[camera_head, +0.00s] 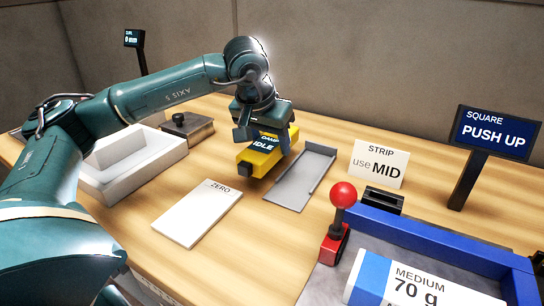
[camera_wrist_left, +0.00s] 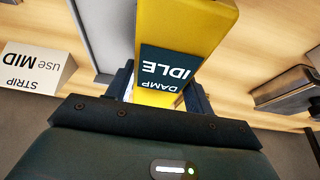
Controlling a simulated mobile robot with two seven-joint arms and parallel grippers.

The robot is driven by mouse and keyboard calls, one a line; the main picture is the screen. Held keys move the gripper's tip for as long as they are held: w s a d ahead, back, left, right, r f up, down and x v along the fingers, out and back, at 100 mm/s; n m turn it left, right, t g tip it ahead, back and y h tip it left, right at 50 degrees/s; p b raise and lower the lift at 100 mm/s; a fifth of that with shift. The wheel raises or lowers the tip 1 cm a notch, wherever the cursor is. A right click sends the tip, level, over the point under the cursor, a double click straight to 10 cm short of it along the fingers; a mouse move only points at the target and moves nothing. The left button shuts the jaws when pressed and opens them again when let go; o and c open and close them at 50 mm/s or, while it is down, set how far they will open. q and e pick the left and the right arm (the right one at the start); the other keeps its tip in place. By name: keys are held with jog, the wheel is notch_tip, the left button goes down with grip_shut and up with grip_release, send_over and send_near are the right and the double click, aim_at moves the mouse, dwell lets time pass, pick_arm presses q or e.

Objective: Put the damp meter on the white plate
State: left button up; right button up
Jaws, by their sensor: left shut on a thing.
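The damp meter (camera_head: 265,155) is a yellow block with a dark screen reading "DAMP IDLE". My left gripper (camera_head: 262,125) is shut on it and holds it above the table, between the white plate and the grey tray. In the left wrist view the damp meter (camera_wrist_left: 180,45) sits between the fingers of the gripper (camera_wrist_left: 168,92). The white plate (camera_head: 198,215), marked "ZERO", lies flat and bare on the table, nearer and to the left of the meter. My right gripper is not in view.
A grey open tray (camera_head: 300,180) lies right of the meter. A white box (camera_head: 130,165) and a dark block with a knob (camera_head: 187,128) stand left. A "STRIP use MID" card (camera_head: 379,164), a red-knobbed lever (camera_head: 338,225) and a blue-walled bay (camera_head: 430,240) with a ream (camera_head: 415,288) are right.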

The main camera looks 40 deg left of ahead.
pick_arm(q)
jog(key=shift+f, duration=1.7)
jog(key=shift+f+b, duration=0.15)
jog(key=shift+b, duration=0.2)
jog(key=o, duration=1.1)
jog(key=shift+d, duration=0.15)
